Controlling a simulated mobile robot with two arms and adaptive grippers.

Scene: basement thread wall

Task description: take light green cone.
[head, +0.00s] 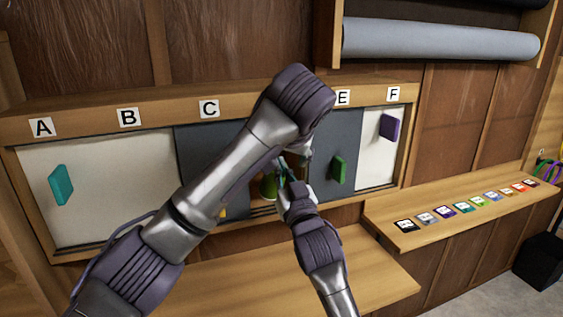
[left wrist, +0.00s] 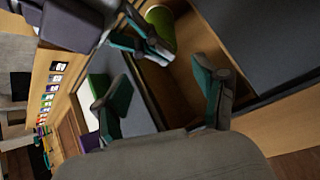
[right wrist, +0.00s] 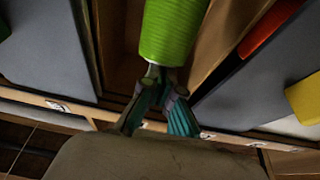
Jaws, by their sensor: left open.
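In the head view, my left gripper is mostly hidden around the gap.
Doors carry teal (head: 61,185), green (head: 339,168) and purple (head: 390,128) handles; a red (right wrist: 270,27) and a yellow one (right wrist: 305,97) show beside the gap. A side shelf (head: 385,208) holds several coloured cards. My two arms cross close together before the opening.

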